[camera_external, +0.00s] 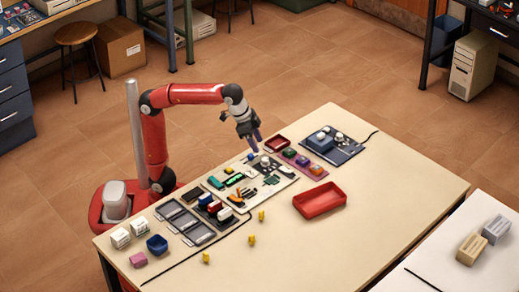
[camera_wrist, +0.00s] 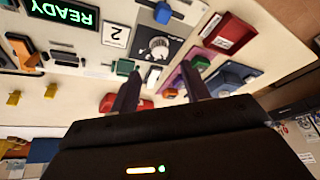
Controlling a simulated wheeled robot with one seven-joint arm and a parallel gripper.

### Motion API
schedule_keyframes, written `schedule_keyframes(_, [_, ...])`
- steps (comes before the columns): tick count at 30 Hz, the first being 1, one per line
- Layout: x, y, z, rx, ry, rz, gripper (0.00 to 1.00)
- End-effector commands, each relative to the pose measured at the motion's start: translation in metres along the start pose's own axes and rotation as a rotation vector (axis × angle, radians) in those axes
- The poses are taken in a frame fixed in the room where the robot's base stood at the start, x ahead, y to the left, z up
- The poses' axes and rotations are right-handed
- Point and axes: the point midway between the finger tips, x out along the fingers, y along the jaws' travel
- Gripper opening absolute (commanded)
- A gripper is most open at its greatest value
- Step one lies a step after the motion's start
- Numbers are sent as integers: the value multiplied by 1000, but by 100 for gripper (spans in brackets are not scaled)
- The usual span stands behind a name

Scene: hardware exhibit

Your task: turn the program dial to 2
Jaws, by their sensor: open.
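The program dial (camera_wrist: 158,46) is a round silver-grey knob on a dark square plate in the wrist view. Its pointer setting is too small to read. A white card with a "2" (camera_wrist: 116,33) lies beside the plate and appears upside down. In the external view the dial (camera_external: 265,161) shows small at the far end of the pale panel board (camera_external: 277,187). A green display (camera_wrist: 63,12) on the panel reads READY, upside down. My gripper (camera_wrist: 160,72) is open and empty. Its fingers point toward the dial, apart from it. In the external view my gripper (camera_external: 257,139) hangs above the panel's far end.
A blue part (camera_wrist: 162,13) stands close to the dial plate. A red tray (camera_external: 320,201) and several yellow pieces (camera_external: 252,240) lie nearer. The table's right side is clear.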

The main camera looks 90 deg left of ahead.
Motion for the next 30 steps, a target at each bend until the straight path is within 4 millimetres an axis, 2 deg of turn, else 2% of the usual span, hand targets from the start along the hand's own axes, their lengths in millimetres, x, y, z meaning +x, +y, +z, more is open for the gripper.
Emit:
schedule_keyframes(6, [35,0,1,0,-4,-1,46])
schedule_keyframes(12, [62,0,1,0,-3,-1,46])
schedule_keyframes(17, [71,0,0,0,-2,0,46])
schedule_keyframes(24, [72,0,0,0,-1,0,46])
schedule_keyframes(30, [72,0,0,0,-1,0,21])
